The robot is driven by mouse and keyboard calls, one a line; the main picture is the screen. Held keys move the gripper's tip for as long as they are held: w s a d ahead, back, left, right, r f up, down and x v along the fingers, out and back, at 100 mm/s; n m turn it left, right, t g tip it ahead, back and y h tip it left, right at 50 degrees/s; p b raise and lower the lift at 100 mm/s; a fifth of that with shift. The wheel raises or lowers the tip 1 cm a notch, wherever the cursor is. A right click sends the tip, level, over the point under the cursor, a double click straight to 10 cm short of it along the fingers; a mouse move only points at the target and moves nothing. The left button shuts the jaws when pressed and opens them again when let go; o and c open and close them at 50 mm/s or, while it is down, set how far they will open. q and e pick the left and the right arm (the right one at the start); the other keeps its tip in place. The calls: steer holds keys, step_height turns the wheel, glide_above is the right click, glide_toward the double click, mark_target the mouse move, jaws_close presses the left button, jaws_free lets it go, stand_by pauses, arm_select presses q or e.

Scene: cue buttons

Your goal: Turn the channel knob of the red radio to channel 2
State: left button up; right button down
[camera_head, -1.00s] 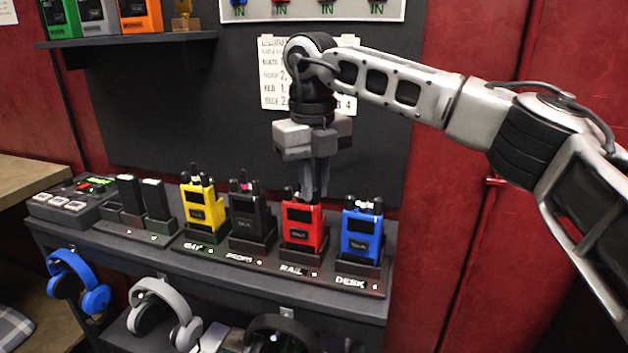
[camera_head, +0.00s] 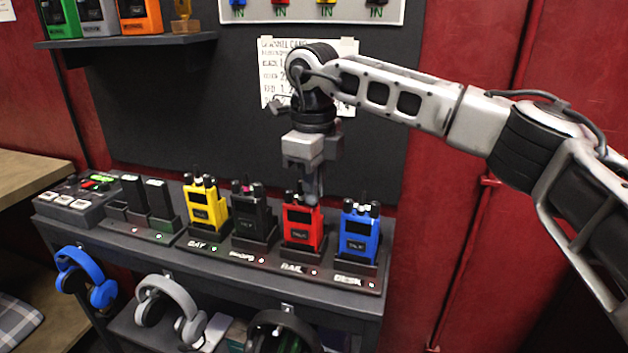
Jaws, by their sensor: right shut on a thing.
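The red radio (camera_head: 302,228) stands upright in a dock on the shelf, between the black radio (camera_head: 252,219) and the blue radio (camera_head: 358,231). My right gripper (camera_head: 311,194) points down from above, its fingers at the top of the red radio. It is shut on a knob there, but the fingers hide the knob, so its setting cannot be read. My left gripper is not in view. A paper card (camera_head: 274,78) with handwritten lines hangs on the dark board, partly hidden by my right arm.
A yellow radio (camera_head: 206,212) stands to the left, near charger slots and a button box (camera_head: 76,200). More radios stand on an upper shelf (camera_head: 140,44). The blue radio's antenna and knobs are close to the gripper.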

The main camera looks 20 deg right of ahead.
steer(key=shift+n, duration=0.3)
steer(key=c, duration=1.4)
jaws_free()
step_height(320, 180, up, 16)
steer(key=shift+s+a, duration=0.1)
